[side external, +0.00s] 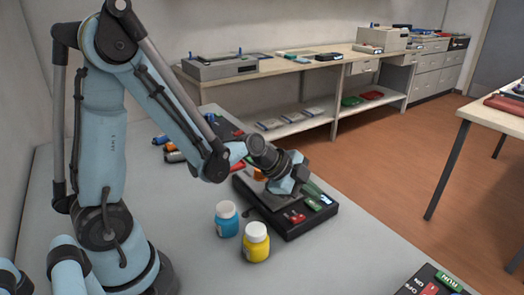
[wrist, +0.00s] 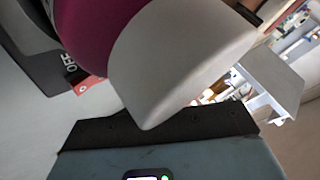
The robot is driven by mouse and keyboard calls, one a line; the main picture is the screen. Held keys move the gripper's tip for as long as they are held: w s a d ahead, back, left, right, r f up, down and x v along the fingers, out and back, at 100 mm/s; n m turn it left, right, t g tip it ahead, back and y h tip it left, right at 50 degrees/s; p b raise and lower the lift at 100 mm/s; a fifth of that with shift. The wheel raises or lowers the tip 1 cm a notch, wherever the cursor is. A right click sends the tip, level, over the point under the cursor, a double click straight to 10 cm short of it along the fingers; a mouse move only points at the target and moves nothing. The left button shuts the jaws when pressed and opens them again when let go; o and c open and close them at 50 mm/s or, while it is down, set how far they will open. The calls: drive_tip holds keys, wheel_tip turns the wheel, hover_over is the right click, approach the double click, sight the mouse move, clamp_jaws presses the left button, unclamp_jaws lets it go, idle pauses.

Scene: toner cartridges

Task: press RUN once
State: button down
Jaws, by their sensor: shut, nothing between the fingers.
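A dark control unit (side external: 290,229) lies on the grey bench beside my arm. In the wrist view, a dark panel with an OFF label (wrist: 70,62) and a red key (wrist: 90,84) shows at the left. A large magenta and pale grey rounded shape (wrist: 175,60) hides much of that view.
A blue bottle (side external: 227,222) and a yellow bottle (side external: 256,246), both white-capped, stand in front of the unit. Another dark panel (side external: 425,284) with red and green keys is cut off at bottom right. Small coloured cylinders (side external: 172,154) lie behind my arm.

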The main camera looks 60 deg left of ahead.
drive_tip(key=shift+f, duration=0.35)
drive_tip(key=shift+f, duration=0.4)
idle(0.7)
drive_tip(key=shift+r, duration=0.85)
drive_tip(key=shift+r, duration=2.5)
drive_tip(key=n+g+y, duration=0.1)
drive_tip(key=n+y, duration=0.3)
drive_tip(key=n, duration=1)
approach(309, 204)
drive_tip(key=s+a+r, duration=0.2)
drive_tip(key=s+r, duration=0.2)
drive_tip(key=s, duration=0.2)
drive_tip(key=shift+s+r, duration=0.3)
drive_tip(key=shift+s, duration=0.05)
